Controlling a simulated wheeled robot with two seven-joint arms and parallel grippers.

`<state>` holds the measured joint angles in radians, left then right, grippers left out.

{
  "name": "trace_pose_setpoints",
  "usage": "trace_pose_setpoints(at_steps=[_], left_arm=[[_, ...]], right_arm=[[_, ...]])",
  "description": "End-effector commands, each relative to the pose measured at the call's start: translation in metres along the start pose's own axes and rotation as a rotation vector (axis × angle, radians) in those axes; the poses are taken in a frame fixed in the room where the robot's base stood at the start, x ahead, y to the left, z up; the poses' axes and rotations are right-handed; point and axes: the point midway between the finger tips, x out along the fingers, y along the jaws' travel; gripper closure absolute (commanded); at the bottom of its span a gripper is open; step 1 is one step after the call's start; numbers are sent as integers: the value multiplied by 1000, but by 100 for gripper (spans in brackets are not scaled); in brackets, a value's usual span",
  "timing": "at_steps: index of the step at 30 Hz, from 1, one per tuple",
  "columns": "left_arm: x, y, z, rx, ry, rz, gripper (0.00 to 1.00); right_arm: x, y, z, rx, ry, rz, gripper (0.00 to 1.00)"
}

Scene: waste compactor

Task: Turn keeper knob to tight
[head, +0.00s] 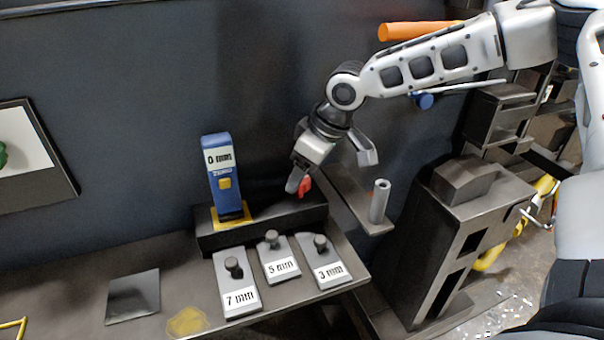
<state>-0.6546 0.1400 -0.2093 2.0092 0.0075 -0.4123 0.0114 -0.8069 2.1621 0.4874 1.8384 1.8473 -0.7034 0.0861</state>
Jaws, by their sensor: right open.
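A small red knob (305,187) shows at the back of the bench, at the right end of a dark raised block. I take it for the keeper knob; its pointer and any tight mark are too small to read. My right gripper (297,183) reaches down from the upper right, with its fingertips right beside the red knob and partly covering it. It is open, and I cannot tell whether it touches the knob. My left gripper is not in view.
A blue gauge (226,190) marked 0 mm stands left of the knob. Plates marked 7 mm (237,290), 5 mm (281,266) and 3 mm (327,270) lie in front. A grey upright post (379,203) stands to the right. The bench's left part is mostly clear.

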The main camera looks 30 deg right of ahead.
Motion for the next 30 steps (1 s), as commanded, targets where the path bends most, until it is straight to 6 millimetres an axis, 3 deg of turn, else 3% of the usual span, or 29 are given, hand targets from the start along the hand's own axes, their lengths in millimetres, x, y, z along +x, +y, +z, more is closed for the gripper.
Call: trace_pose_setpoints(at_steps=[4,13,14,18,24,30], left_arm=[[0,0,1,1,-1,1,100],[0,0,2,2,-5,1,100],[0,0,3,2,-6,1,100],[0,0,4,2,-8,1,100],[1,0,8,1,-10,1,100],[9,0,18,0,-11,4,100]], right_arm=[[10,0,0,1,0,0,39],[12,0,0,1,1,0,39],[12,0,0,1,1,0,45],[12,0,0,1,1,0,83],[13,0,0,17,0,9,84],[15,-1,0,145,1,64,84]])
